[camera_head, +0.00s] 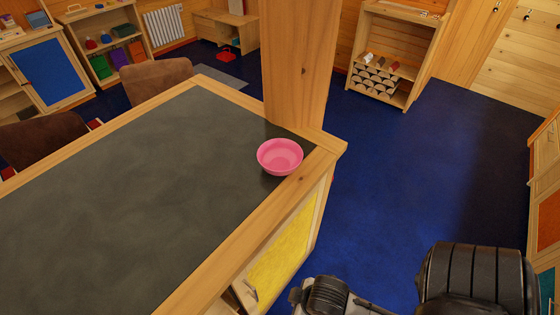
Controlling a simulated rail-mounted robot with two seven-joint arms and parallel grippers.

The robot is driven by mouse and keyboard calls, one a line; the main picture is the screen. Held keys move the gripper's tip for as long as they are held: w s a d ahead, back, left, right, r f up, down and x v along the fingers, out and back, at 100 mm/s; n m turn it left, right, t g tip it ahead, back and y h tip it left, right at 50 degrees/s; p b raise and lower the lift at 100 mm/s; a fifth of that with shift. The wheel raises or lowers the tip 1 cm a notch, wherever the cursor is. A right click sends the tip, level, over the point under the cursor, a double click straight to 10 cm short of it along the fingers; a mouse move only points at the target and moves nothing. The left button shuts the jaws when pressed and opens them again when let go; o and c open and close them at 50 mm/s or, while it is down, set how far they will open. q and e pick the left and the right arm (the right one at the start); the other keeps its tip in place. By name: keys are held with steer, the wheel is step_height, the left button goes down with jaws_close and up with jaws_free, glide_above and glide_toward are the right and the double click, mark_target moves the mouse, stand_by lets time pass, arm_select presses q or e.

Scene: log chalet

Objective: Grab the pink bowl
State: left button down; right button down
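The pink bowl (280,157) stands upright on the dark-topped counter (120,190), near its right corner and close to the wooden edge. It looks empty and nothing touches it from above. Part of my arm, dark and ribbed, shows at the bottom right, apart from the bowl and lower in the picture. I cannot see the fingertips of either gripper.
A thick wooden post (300,65) rises just behind the bowl. Brown chairs (155,78) stand along the counter's far left side. A wooden shelf unit (388,60) stands at the back. The blue floor (410,165) right of the counter is clear.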

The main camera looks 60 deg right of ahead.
stand_by(0.3)
arm_select(q)
steer(key=c, duration=1.4)
jaws_free()
steer(key=shift+d, duration=0.2)
steer(key=shift+w, duration=0.15)
